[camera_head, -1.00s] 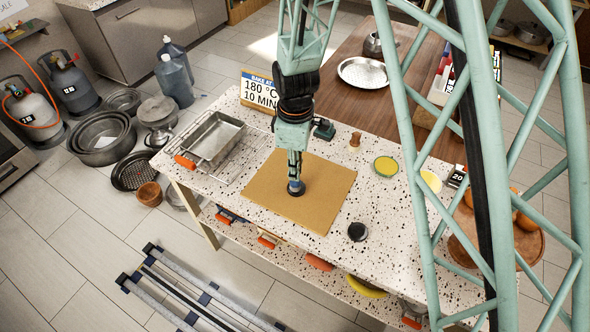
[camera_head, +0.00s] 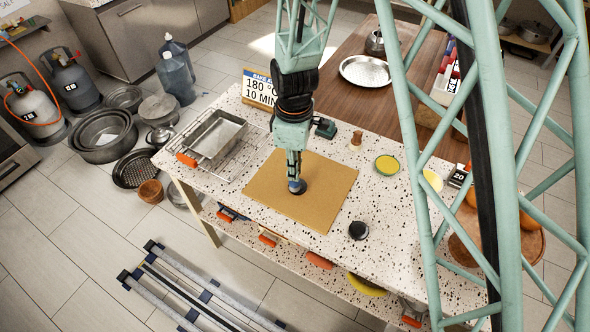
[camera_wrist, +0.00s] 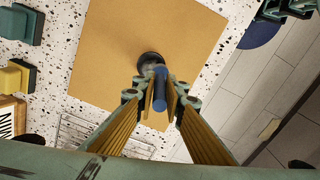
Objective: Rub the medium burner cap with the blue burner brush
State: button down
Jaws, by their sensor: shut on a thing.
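My gripper (camera_head: 294,172) points down over the tan board and is shut on the blue burner brush (camera_head: 297,184). In the wrist view the brush's blue handle (camera_wrist: 160,88) stands between the two fingertips (camera_wrist: 161,104). A dark round burner cap (camera_head: 301,190) lies on the board directly under the brush; it also shows in the wrist view (camera_wrist: 149,57). The brush head hides part of the cap and seems to touch it, but the contact itself is hidden. Another dark round cap (camera_head: 358,230) sits on the speckled counter, right of the board.
The tan board (camera_head: 335,190) lies on the speckled counter (camera_head: 400,240). A yellow-topped round dish (camera_head: 387,165) and a small wooden piece (camera_head: 356,138) are at the right. Most of the board is clear.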

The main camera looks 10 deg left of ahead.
notch_tip(320, 180, up, 2)
jog(key=shift+d+r, duration=0.1)
jog(key=shift+r, duration=0.15)
jog(key=shift+r+p, duration=1.1)
jog(key=shift+r, duration=1.15)
jog(key=shift+w+f+b, duration=0.2)
jog(key=shift+f+b, duration=0.05)
jog(key=shift+b, duration=0.6)
